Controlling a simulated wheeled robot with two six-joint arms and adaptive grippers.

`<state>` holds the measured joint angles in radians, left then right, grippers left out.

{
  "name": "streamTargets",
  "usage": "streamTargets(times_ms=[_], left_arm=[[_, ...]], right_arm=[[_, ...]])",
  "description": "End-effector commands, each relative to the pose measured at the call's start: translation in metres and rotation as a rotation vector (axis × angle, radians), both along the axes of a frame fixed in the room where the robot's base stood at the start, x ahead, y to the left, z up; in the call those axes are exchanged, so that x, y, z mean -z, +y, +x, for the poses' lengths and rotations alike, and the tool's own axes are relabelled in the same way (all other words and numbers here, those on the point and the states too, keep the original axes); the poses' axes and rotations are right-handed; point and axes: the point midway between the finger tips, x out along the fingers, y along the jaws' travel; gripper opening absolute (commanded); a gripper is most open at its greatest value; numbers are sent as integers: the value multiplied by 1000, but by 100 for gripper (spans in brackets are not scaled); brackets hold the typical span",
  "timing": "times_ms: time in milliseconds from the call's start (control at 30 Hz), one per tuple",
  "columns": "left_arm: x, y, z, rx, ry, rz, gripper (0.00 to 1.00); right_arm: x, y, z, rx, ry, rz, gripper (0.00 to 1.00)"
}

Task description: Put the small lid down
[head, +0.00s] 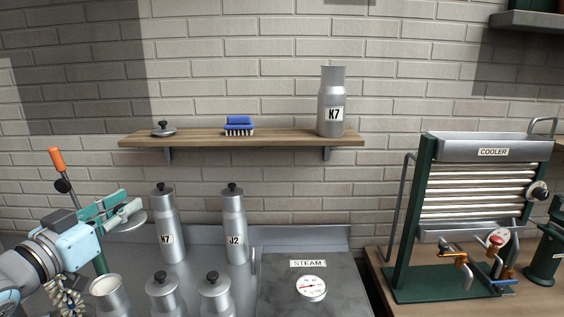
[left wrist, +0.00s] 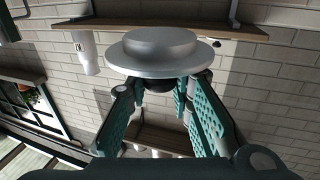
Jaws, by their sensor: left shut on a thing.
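My left gripper (head: 118,211) is shut on a round grey metal lid (head: 131,222), seen edge-on at the lower left of the head view. In the left wrist view the lid (left wrist: 155,52) is large and close, with its dark knob between the fingertips (left wrist: 166,84). That view looks upside down. The lid is in the air, and nothing is seen touching its disc. A similar lid (head: 164,129) with a black knob lies on the left end of the wooden shelf (head: 275,138). My right gripper is not in view.
The shelf also holds a blue brush (head: 239,126) and can K7 (head: 333,105). Below stand lidded cans K7 (head: 167,222) and J2 (head: 235,225), two more lidded cans and an open can (head: 107,292). The steam box (head: 310,280) and cooler (head: 475,195) are right. Shelf space between lid and brush is clear.

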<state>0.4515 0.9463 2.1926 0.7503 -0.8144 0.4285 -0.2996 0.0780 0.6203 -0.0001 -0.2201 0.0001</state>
Motion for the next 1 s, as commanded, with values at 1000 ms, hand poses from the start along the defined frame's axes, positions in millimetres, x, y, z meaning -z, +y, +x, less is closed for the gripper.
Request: streamTargets(times_ms=[1000], left_arm=[[193,-115,-158,233,-2,0,0]], right_arm=[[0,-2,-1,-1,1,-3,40]])
